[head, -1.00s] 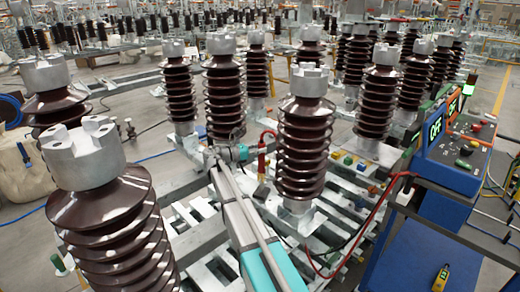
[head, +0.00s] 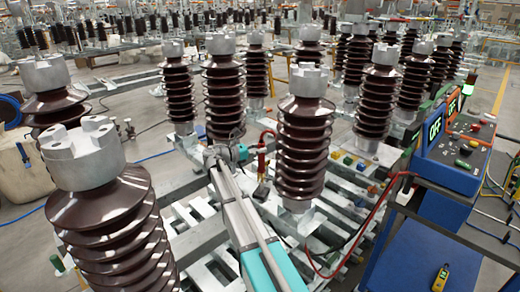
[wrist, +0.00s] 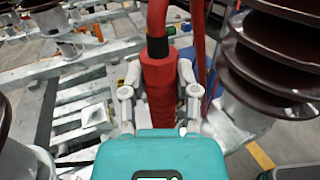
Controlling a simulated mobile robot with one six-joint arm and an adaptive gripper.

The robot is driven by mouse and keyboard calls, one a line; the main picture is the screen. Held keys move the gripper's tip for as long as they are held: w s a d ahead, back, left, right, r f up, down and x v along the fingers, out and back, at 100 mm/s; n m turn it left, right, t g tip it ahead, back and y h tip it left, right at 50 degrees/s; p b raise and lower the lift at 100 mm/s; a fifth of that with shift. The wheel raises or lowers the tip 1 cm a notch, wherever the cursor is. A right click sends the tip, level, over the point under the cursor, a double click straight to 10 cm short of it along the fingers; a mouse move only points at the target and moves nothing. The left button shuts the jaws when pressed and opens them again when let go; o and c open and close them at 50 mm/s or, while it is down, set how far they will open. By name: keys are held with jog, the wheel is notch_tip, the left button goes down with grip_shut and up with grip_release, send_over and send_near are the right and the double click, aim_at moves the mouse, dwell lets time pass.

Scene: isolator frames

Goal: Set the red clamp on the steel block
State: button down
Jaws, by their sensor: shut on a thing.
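The red clamp (wrist: 158,95) hangs upright between the two fingers of my gripper (wrist: 160,92), with a black collar and a red cable above it. My gripper is shut on it. In the head view, my gripper (head: 235,154) is beside the front middle insulator, with the red clamp (head: 262,168) just to its right. The clamp's lower end is hidden behind my gripper body in the wrist view. A small grey metal block (wrist: 95,116) lies on the frame left of the clamp; I cannot tell whether this is the steel block.
A brown ribbed insulator (head: 302,150) stands close right of the clamp, and another (head: 115,225) at front left. Galvanised rails (head: 205,245) spread below. A blue control console (head: 455,155) stands right, with a red cable (head: 385,200) looping from it.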

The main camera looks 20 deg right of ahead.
aim_at(259, 156)
jog(key=shift+f+b, duration=1.7)
jog(key=shift+b, duration=0.05)
dwell(0.6)
jog(key=shift+s+f+b, duration=0.25)
jog(key=shift+s+b, duration=0.1)
jog(key=shift+s, duration=0.15)
jog(key=shift+s+f+b, duration=0.2)
jog(key=shift+s+b, duration=0.15)
jog(key=shift+s, duration=0.1)
jog(key=shift+w+a+r+p, duration=0.2)
jog(key=shift+r+p, duration=0.1)
jog(key=shift+p, duration=0.2)
jog(key=shift+w+r+p, duration=0.3)
jog(key=shift+w+p, duration=0.1)
jog(key=shift+p, duration=0.05)
jog(key=shift+w+d+r+p, duration=0.15)
jog(key=shift+w+r+p, duration=0.15)
jog(key=shift+r+p, duration=0.5)
jog(key=shift+d, duration=0.1)
dwell(1.4)
jog(key=shift+s+f+b, duration=0.1)
jog(key=shift+f+b, duration=0.9)
jog(key=shift+b, duration=0.1)
dwell(0.3)
